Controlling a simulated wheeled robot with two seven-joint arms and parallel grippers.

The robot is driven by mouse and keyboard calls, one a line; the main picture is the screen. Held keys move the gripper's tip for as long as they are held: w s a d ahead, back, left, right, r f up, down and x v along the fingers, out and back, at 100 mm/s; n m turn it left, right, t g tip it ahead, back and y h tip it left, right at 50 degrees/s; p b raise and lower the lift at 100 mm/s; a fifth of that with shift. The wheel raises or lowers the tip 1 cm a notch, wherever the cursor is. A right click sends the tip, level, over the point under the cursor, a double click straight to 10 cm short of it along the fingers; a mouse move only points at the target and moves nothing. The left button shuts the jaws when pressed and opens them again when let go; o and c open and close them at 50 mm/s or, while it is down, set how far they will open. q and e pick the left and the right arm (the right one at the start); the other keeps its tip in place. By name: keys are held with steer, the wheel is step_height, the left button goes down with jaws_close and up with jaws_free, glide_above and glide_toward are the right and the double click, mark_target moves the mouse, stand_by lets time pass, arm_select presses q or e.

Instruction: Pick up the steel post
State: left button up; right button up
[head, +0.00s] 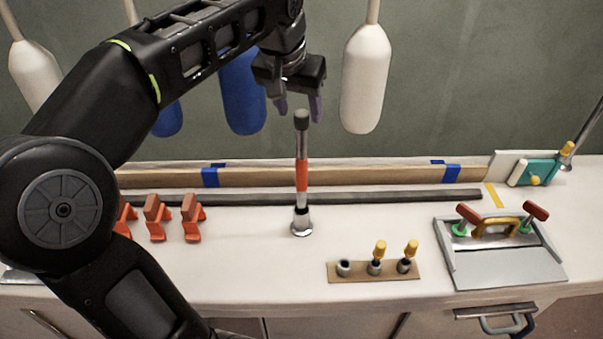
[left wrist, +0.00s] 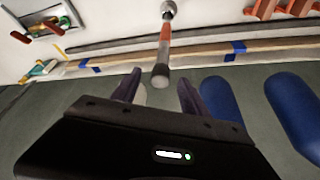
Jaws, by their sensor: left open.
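The steel post (head: 302,146) stands upright on the white bench. It has a dark cap on top, an orange band in its middle and a flared metal foot. My left gripper (head: 299,106) is open and empty, just above and behind the post's cap. In the left wrist view the post (left wrist: 164,48) shows cap-end toward me, beyond and between the two fingertips of the gripper (left wrist: 157,85), not touching them as far as I can see. My right gripper is not in view.
Several orange clamps (head: 192,218) stand left of the post. A brown block (head: 360,272) with yellow-topped pegs lies in front right. A grey tray (head: 508,268) with red-handled tools is at right. A dark strip and wooden batten run behind. White and blue fenders (head: 365,80) hang behind.

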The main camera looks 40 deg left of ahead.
mark_target(303, 128)
arm_select(q)
steer(key=shift+x, duration=1.3)
steer(key=shift+p+x, duration=0.35)
steer(key=shift+x, duration=2.3)
steer(key=shift+a+r, duration=0.1)
jaws_close()
